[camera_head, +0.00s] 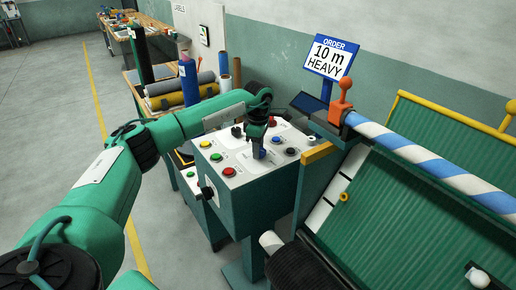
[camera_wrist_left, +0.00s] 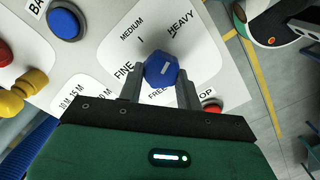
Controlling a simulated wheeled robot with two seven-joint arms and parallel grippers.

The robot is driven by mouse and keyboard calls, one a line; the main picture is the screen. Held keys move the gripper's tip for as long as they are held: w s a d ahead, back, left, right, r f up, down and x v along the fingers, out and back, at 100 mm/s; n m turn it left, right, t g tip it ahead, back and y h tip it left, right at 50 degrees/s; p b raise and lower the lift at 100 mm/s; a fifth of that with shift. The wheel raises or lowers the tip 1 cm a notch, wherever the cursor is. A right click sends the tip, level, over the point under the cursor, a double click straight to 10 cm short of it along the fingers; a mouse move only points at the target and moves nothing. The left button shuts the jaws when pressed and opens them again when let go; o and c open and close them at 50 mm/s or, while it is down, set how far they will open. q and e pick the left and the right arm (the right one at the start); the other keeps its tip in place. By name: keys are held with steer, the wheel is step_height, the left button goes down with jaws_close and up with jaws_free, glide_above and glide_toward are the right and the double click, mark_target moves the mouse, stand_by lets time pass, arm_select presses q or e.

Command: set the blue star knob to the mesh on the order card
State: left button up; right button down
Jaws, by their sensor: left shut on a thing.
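The order card (camera_head: 327,58) stands above the machine in the head view and reads "10 m HEAVY". The blue star knob (camera_wrist_left: 160,67) is on the white panel in the wrist view, with FINE, MEDIUM and HEAVY printed around it. It also shows partly in the head view (camera_head: 263,155), mostly hidden by my gripper. A short white mark is on the knob's face; I cannot tell which label it lines up with. My left gripper (camera_head: 257,149) points down at the panel, its fingers (camera_wrist_left: 160,88) shut on either side of the knob. My right gripper is out of view.
The control panel (camera_head: 225,155) carries several other knobs and buttons close by, including a blue button (camera_wrist_left: 64,23) and a red button (camera_wrist_left: 212,106). An orange-handled lever (camera_head: 342,100) and a blue-white striped roll (camera_head: 430,160) are to the right. A bench with rolls stands behind.

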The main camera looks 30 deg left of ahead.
arm_select(q)
steer(key=o, duration=1)
steer(key=shift+r, duration=0.1)
step_height(320, 180, up, 14)
steer(key=b, duration=0.3)
steer(key=shift+f, duration=0.3)
